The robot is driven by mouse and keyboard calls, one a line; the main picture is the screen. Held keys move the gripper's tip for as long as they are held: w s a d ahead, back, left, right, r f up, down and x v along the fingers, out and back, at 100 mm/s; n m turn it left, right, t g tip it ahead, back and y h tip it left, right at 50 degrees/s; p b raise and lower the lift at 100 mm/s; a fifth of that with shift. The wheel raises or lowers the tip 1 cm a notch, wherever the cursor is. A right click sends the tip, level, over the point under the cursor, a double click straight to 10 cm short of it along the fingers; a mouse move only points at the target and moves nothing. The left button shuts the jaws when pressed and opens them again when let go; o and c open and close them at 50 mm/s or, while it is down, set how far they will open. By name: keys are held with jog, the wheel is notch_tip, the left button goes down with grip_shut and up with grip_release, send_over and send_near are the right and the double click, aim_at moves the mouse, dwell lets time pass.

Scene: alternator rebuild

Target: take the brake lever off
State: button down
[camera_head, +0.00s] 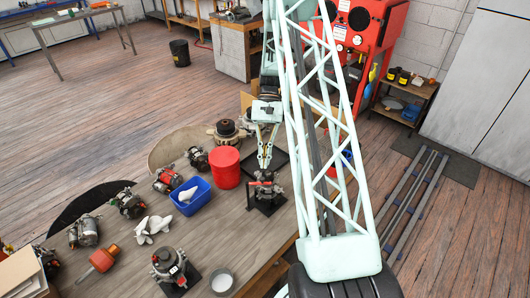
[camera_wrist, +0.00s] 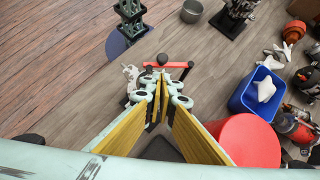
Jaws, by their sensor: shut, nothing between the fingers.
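A unit on a black base plate (camera_head: 268,206) stands on the workbench, directly below my gripper (camera_head: 265,162). In the wrist view a red bar (camera_wrist: 178,64) with black ends and a black knob crosses just beyond my fingertips (camera_wrist: 162,82). It looks like the brake lever, but I cannot be sure. My gripper is shut and empty, pointing down. A gap between the fingertips and the red bar cannot be judged. My fingers and pads hide much of the unit under them.
A red round tub (camera_head: 226,167) and a blue bin (camera_head: 191,196) with white pieces stand left of the unit. Several alternators, a grey bowl (camera_head: 222,282) and another fixture (camera_head: 169,266) share the bench (camera_head: 240,246). Bare bench lies between the unit and the bowl.

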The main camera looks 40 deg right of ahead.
jog(key=shift+s+a+f, duration=0.2)
jog(key=shift+s+a, duration=0.75)
jog(key=shift+a, duration=0.25)
jog(key=shift+s+a+m+t+y+b, duration=0.15)
jog(key=shift+s+m+t+y+b, duration=0.2)
jog(key=shift+s+m+t, duration=0.45)
jog(key=shift+s+a+m+b, duration=0.15)
jog(key=shift+m+b, duration=0.2)
jog(key=shift+m, duration=0.25)
jog(key=shift+s+a+m+t+y+b, duration=0.4)
jog(key=shift+m+t+b, duration=0.2)
jog(key=shift+m, duration=0.3)
jog(key=s+a+m+t+b, duration=0.1)
jog(key=m, duration=0.1)
jog(key=s+a+m+t+b, duration=0.1)
jog(key=b, duration=0.1)
jog(key=shift+a+m+t, duration=0.15)
jog(key=shift+m+t, duration=0.15)
jog(key=shift+m, duration=0.1)
